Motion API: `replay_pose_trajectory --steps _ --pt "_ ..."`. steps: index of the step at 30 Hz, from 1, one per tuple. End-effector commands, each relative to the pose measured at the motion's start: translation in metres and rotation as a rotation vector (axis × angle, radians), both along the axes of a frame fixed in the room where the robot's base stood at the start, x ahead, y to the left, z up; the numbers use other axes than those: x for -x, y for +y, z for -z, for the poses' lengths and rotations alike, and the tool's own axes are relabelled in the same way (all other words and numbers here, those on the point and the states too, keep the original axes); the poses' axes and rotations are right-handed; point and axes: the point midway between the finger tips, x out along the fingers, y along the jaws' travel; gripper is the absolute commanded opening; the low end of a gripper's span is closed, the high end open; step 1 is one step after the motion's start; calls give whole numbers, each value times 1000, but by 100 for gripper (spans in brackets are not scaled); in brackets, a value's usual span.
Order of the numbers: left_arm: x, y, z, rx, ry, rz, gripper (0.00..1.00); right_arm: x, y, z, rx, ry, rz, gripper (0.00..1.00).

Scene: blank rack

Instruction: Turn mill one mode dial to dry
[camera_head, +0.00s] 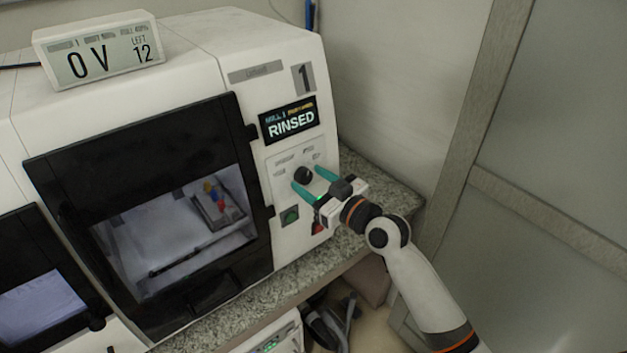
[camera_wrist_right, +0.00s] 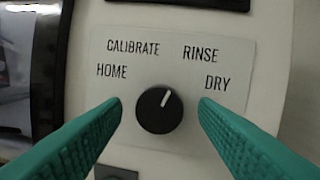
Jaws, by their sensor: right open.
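Mill one (camera_head: 275,60) is the white machine marked 1, and its display (camera_head: 290,121) reads RINSED. Its mode dial (camera_head: 303,175) is a round black knob on the front panel. In the right wrist view the dial (camera_wrist_right: 158,112) has a white pointer line aimed up and slightly right, toward RINSE. The DRY label (camera_wrist_right: 217,83) is to the right of the dial. My right gripper (camera_head: 311,179) is open, with one teal finger on each side of the dial and a visible gap to it in the wrist view. My left gripper is not in view.
Below the dial are a green button (camera_head: 290,215) and a red one (camera_head: 318,227), partly covered by my gripper. The mill's black-framed window (camera_head: 130,150) is left of the panel. A small display (camera_head: 98,52) reading 0 V stands on top. A wall is at right.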

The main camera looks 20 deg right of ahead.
Motion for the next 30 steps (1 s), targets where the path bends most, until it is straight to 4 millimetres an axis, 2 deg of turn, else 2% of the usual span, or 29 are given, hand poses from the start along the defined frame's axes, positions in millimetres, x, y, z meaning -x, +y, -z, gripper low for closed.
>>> replay_pose_trajectory --steps 3,9,11,12,20,30 --pt "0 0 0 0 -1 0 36 0 0 0 0 0 0 54" --pt "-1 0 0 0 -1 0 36 0 0 0 0 0 0 22" --pt "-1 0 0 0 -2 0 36 0 0 0 0 0 0 12" --pt "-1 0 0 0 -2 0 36 0 0 0 0 0 0 10" --pt "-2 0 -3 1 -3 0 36 0 0 -1 -34 11 6 10" --pt "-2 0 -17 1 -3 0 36 1 1 -2 -236 85 38 10"
